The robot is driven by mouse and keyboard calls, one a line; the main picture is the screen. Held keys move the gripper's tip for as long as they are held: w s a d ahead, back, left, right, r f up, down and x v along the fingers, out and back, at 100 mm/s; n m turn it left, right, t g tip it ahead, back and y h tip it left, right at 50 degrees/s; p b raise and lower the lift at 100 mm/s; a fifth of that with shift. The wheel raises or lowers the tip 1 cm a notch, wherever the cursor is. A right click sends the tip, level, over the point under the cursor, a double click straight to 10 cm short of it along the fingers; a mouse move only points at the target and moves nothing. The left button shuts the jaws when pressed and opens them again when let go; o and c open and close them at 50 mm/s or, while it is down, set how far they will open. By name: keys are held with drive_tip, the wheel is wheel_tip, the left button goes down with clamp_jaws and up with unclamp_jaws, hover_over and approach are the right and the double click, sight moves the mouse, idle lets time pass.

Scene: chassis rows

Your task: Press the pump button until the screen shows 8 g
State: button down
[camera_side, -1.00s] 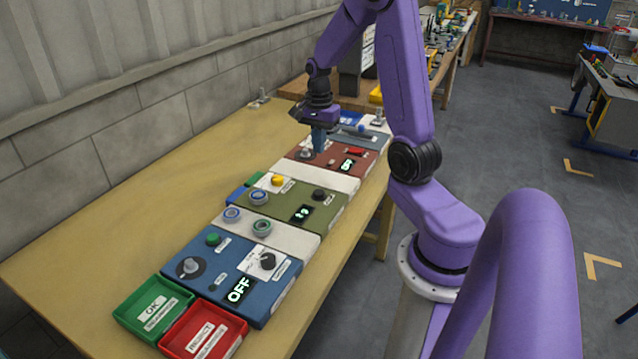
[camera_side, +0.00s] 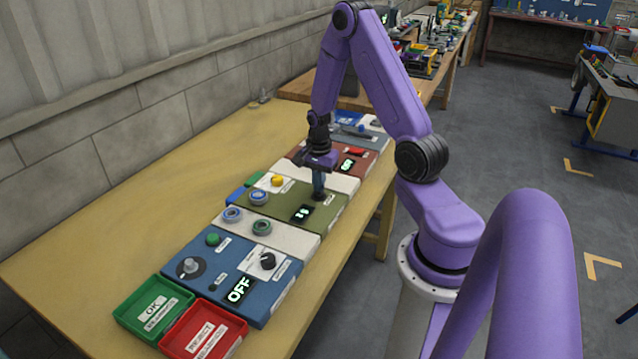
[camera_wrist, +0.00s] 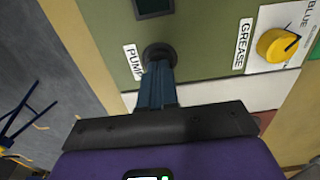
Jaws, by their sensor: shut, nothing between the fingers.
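The green panel (camera_side: 279,208) carries the pump station, with a small lit screen (camera_side: 302,214) whose digits are too small to read surely. In the wrist view that screen (camera_wrist: 154,6) is dark and cut by the top edge. The black pump button (camera_wrist: 160,51), beside a PUMP label (camera_wrist: 133,62), is partly covered by my fingers. My gripper (camera_side: 319,196) points down over it, shut and empty. In the wrist view its fingertips (camera_wrist: 159,66) are at the button; I cannot tell whether they touch or press it.
A red panel (camera_side: 361,164) lies behind and a blue panel (camera_side: 222,291) with an OFF screen in front. Green (camera_side: 128,315) and red (camera_side: 233,344) trays stand nearest. The table's left side is clear.

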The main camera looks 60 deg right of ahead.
drive_tip(key=shift+f, duration=0.15)
drive_tip(key=shift+f, duration=1.05)
wheel_tip(320, 180, up, 14)
drive_tip(key=shift+r, duration=0.15)
idle(0.4)
drive_tip(key=shift+r, duration=0.1)
idle(0.5)
drive_tip(key=shift+r, duration=0.9)
